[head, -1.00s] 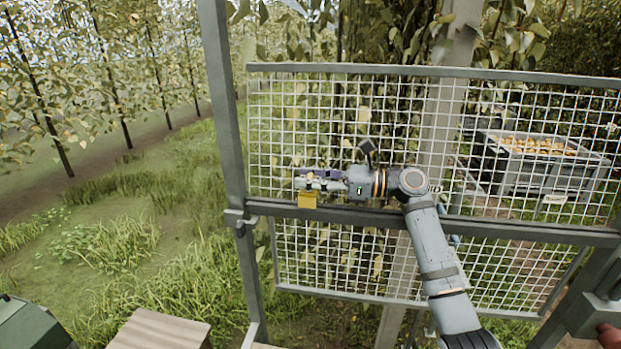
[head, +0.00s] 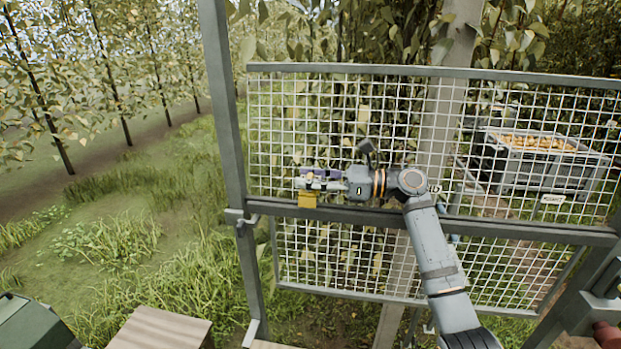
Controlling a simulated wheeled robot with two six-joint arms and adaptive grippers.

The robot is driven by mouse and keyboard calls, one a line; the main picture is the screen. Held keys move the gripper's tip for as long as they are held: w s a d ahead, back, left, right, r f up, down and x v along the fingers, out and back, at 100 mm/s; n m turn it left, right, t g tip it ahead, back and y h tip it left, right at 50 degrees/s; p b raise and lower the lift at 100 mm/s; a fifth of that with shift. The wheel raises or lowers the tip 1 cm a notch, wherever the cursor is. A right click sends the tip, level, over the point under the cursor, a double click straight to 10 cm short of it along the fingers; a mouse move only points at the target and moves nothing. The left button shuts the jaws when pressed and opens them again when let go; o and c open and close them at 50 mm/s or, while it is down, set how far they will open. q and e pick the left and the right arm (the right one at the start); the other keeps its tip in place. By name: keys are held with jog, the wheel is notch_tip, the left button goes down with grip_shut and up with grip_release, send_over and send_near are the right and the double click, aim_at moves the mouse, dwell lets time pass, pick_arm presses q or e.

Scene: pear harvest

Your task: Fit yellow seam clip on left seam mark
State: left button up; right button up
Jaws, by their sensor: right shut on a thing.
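The yellow seam clip (head: 307,200) hangs below the fingertips of my right gripper (head: 308,182). My right gripper is shut on it and points left, just above the middle rail (head: 400,219) of the mesh panel. The clip shows in front of the rail near its left end; I cannot tell whether they touch. I cannot make out the left seam mark; the gripper and clip may cover it. My left gripper is not in view.
A white wire mesh panel (head: 300,110) in a grey frame spans the middle. A grey post (head: 222,110) stands at its left. Behind the mesh is a grey crate (head: 530,170) of fruit. A wooden box (head: 160,330) is at bottom left.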

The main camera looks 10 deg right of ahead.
jog(key=shift+f, duration=0.2)
jog(key=shift+f, duration=0.75)
jog(key=shift+s+f+b, duration=0.1)
jog(key=shift+f+b, duration=0.05)
jog(key=shift+b, duration=0.15)
jog(key=shift+p, duration=0.45)
jog(key=shift+f, duration=0.15)
dwell(0.6)
